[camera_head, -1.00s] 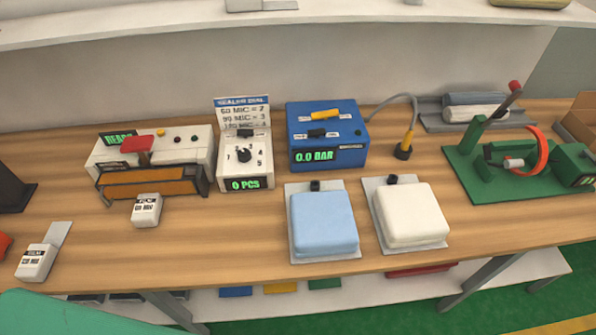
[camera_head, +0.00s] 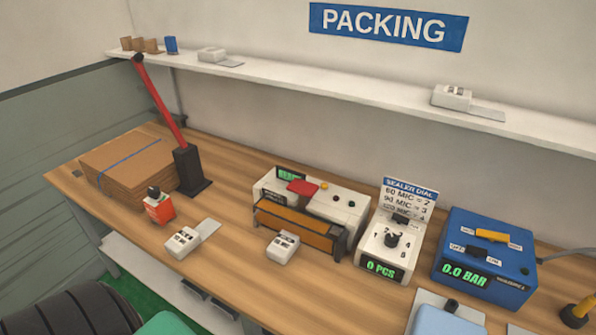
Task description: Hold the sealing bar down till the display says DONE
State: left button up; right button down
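The sealer (camera_head: 335,205) is a white box in the middle of the bench, with an orange-brown sealing bar (camera_head: 298,229) along its front and a red handle pad (camera_head: 302,187) on top. Its small black display (camera_head: 290,174) at the back left shows green text too small to read surely. Whether the bar is raised or down is hard to tell. Neither of my grippers is in view, and nothing touches the bar.
A dial box (camera_head: 390,243) and a blue pump unit (camera_head: 484,258) reading 0.0 BAR stand right of the sealer. Film tags (camera_head: 284,247) lie in front. Cardboard (camera_head: 130,160) and a red-armed black post (camera_head: 188,168) stand left. A shelf (camera_head: 340,95) runs above.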

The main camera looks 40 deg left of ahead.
aim_at(304, 189)
jog(key=u, duration=1.1)
jog(key=i+j+z, duration=0.1)
jog(key=j+z, duration=0.25)
jog(key=z, duration=0.15)
jog(key=j+z, duration=0.55)
jog(key=j, duration=0.7)
jog(key=k+j+z, duration=0.1)
jog(key=j, duration=0.65)
jog(key=k+j+z, duration=0.1)
jog(key=j, duration=0.65)
